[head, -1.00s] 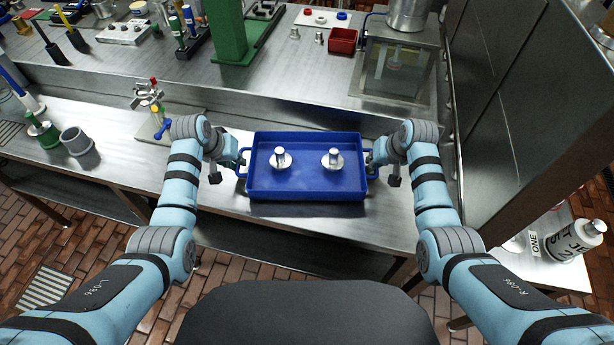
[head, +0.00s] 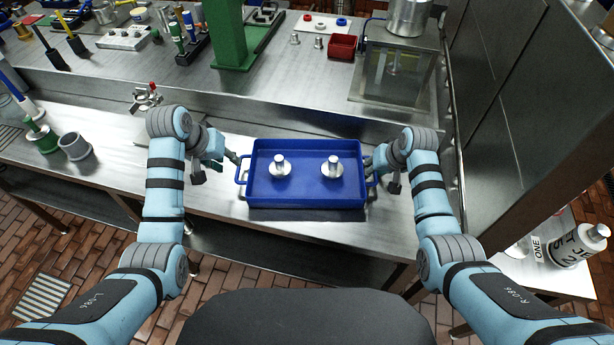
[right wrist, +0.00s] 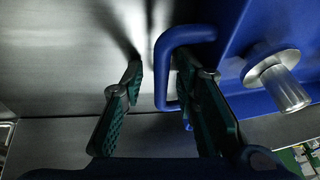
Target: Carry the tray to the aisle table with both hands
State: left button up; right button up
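The blue tray (head: 306,196) rests level on the steel counter in the head view. It carries two metal pieces, each a post on a round flange: a left one (head: 279,167) and a right one (head: 332,167). My left gripper (head: 227,160) is just left of the tray's left handle (head: 240,169), apart from it, with its fingers seemingly spread. My right gripper (head: 372,165) is at the tray's right handle. In the right wrist view, its open fingers (right wrist: 160,72) stand on either side of the handle bar (right wrist: 160,80), with a gap on the left finger's side.
A small side table (head: 548,276) with labelled containers stands at the right; whether it is the aisle table, I cannot tell. A raised bench behind holds a red bin (head: 343,47) and a glass-sided box (head: 397,70). A grey cup (head: 75,147) stands on the counter at left.

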jog(key=shift+r, duration=0.1)
pick_arm(q)
jog(key=shift+s+a+r, duration=0.1)
jog(key=shift+s+r, duration=0.1)
jog(key=shift+r, duration=0.15)
pick_arm(e)
jog(key=v, duration=1.2)
